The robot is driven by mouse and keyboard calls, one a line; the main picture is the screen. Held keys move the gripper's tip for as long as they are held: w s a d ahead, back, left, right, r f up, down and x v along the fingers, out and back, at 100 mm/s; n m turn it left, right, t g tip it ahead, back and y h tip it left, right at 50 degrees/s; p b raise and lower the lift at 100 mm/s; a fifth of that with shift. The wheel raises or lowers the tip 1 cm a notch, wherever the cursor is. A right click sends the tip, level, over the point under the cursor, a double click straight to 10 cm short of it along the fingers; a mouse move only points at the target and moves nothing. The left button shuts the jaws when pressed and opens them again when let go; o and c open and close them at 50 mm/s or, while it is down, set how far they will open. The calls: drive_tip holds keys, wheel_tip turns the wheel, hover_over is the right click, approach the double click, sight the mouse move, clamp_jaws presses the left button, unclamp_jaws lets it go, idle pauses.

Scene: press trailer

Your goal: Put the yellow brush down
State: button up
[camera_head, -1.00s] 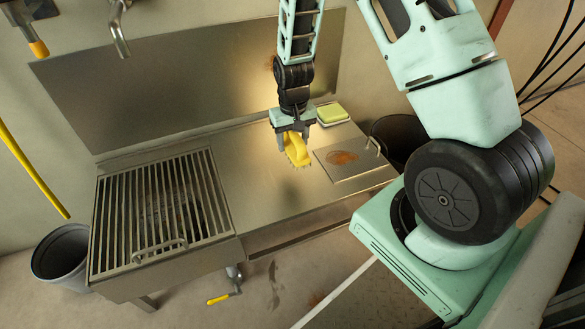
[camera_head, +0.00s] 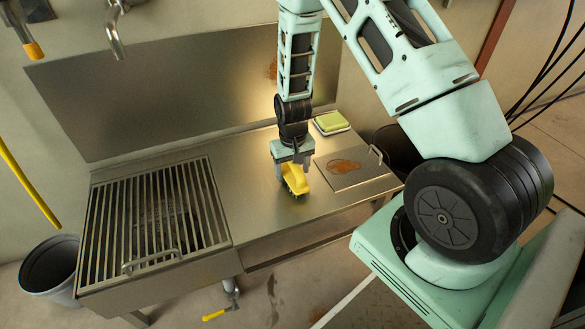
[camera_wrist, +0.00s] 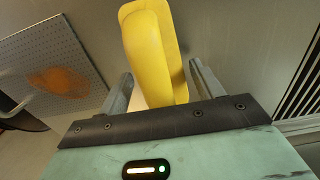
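The yellow brush (camera_head: 295,180) is at the steel bench top (camera_head: 255,185), between the grate and the rust-stained plate. Its bristles face down and are at or just above the surface; I cannot tell if they touch.
A green and white sponge (camera_head: 331,122) lies at the back right of the bench. A handled plate with a rusty stain (camera_head: 345,167) is to the right. A barred grate (camera_head: 150,225) covers the left part. A steel back panel stands behind. Bare bench surrounds the brush.

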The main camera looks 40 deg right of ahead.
drive_tip(key=shift+o, duration=0.2)
drive_tip(key=shift+r, duration=0.15)
wheel_tip(320, 180, up, 12)
drive_tip(key=p, duration=0.5)
drive_tip(key=s+a+r+n+y, duration=0.1)
drive_tip(key=s+a+r+n, duration=0.25)
drive_tip(key=a+r, duration=0.4)
drive_tip(key=s+a+r+n, duration=0.2)
drive_tip(key=s+a+r, duration=0.2)
drive_tip(key=a, duration=0.6)
drive_tip(key=s+a+r+n, duration=0.2)
drive_tip(key=s+a+r, duration=0.1)
drive_tip(key=s, duration=0.5)
drive_tip(key=s+a+r+n, duration=0.3)
drive_tip(key=s+r, duration=0.1)
drive_tip(key=s, duration=0.4)
drive_tip(key=shift+a+r+n, duration=0.25)
drive_tip(key=shift+a+n, duration=0.1)
